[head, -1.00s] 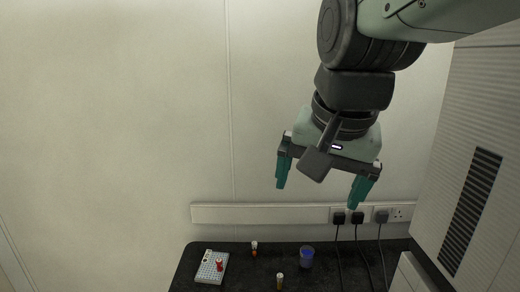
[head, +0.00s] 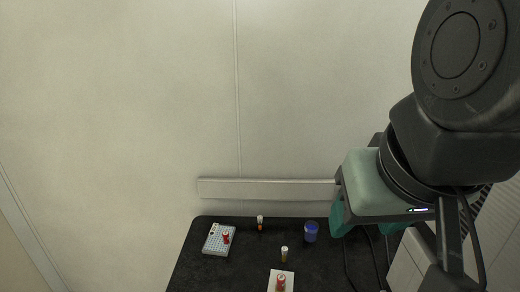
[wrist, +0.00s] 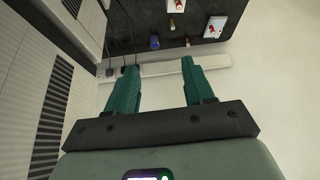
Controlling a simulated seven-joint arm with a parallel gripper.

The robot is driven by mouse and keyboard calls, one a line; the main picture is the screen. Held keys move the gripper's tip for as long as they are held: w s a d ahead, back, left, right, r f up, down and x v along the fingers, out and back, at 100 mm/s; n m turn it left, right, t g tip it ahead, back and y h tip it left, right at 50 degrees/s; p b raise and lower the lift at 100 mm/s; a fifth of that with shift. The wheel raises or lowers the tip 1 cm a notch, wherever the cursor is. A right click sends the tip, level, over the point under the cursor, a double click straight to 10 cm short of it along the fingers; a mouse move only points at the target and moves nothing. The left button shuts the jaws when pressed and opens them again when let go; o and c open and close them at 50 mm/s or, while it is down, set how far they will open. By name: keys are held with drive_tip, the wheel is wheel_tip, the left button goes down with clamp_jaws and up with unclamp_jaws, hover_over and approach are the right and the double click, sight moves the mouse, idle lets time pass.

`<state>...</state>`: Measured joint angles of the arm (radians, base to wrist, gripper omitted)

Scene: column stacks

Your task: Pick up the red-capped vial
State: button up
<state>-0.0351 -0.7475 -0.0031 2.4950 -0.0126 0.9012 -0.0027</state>
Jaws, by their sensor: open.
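A red-capped vial (head: 281,282) is on a white pad (head: 272,274) at the front of the black table, near the bottom edge of the head view; it also shows at the top of the wrist view (wrist: 177,4). A second red-topped vial (head: 226,238) is in the pale rack (head: 213,247) at the left. My gripper (head: 366,222) is at the right in the head view, partly hidden by my arm. In the wrist view its teal fingers (wrist: 160,68) are apart with nothing between them, well away from both vials.
A blue cup (head: 311,232) stands at the table's right side. An orange vial (head: 260,224) and a brown vial (head: 284,254) stand near the middle. Dark cables (head: 348,262) hang at the right. A white wall rail (head: 265,189) runs behind the black table (head: 200,275).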

drive_tip(key=w+a+n+g, duration=0.1)
drive_tip(key=w+a+n, duration=0.25)
drive_tip(key=w, duration=1.05)
drive_tip(key=n+g+y, duration=0.1)
drive_tip(key=n+g, duration=0.2)
drive_tip(key=n, duration=0.2)
hover_over(226, 233)
drive_tip(key=s, duration=0.2)
drive_tip(key=f, duration=3.4)
drive_tip(key=shift+w+d+f, duration=0.15)
drive_tip(key=shift+d+f, duration=0.2)
drive_tip(key=f, duration=0.2)
drive_tip(key=w+f, duration=0.1)
drive_tip(key=f, duration=0.3)
drive_tip(key=shift+w+a+f, duration=0.1)
drive_tip(key=shift+w+a, duration=0.2)
drive_tip(key=shift+a, duration=0.1)
